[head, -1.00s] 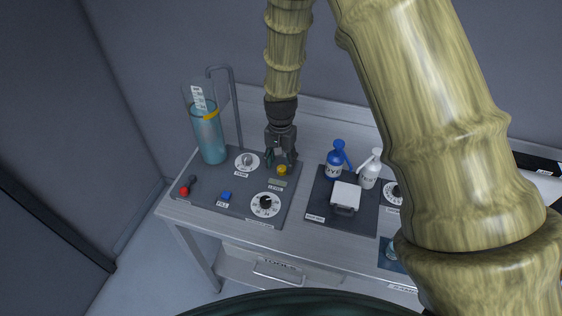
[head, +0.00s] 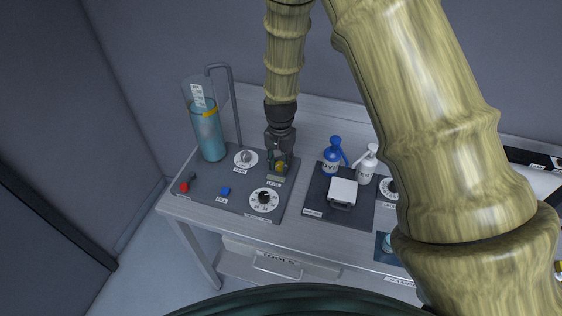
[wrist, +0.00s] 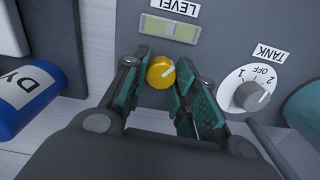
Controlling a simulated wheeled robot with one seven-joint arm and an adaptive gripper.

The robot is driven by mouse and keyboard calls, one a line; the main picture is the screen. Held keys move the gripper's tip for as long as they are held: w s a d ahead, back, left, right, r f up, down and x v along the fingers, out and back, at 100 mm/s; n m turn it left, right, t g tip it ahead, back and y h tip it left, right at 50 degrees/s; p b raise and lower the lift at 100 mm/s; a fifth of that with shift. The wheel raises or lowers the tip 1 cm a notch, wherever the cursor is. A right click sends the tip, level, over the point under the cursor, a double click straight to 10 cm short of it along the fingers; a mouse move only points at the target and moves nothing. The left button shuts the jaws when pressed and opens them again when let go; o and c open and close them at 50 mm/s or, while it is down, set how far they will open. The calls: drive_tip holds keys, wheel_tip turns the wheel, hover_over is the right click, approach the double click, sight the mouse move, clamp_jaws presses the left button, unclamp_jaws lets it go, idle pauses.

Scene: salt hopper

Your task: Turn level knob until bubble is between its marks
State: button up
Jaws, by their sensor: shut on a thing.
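The yellow level knob (wrist: 161,72) sits on the grey panel and carries a pale pointer line. My gripper (wrist: 160,84) is shut on it, one finger on each side; in the head view my gripper (head: 278,162) comes down on the knob from above. The level vial (wrist: 170,29) is a small pale green window beside the knob, under the LEVEL label (wrist: 174,8). A lighter patch shows in it, but I cannot tell exactly how the bubble stands to the marks. In the head view the vial (head: 275,178) is too small to read.
The TANK dial (wrist: 251,92) is close beside my gripper. The glass cylinder of blue liquid (head: 208,138) stands at the panel's back left. A blue DYE bottle (head: 332,157) and a white bottle (head: 367,164) stand to the right. A numbered dial (head: 264,200) is in front.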

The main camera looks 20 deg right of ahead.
sight(280, 164)
drive_tip(key=shift+r+n+b, duration=0.1)
drive_tip(key=shift+n+b, duration=0.25)
drive_tip(key=shift+n, duration=1.05)
drive_tip(key=o, duration=1)
drive_tip(key=shift+s, duration=0.15)
wheel_tip(280, 164, up, 12)
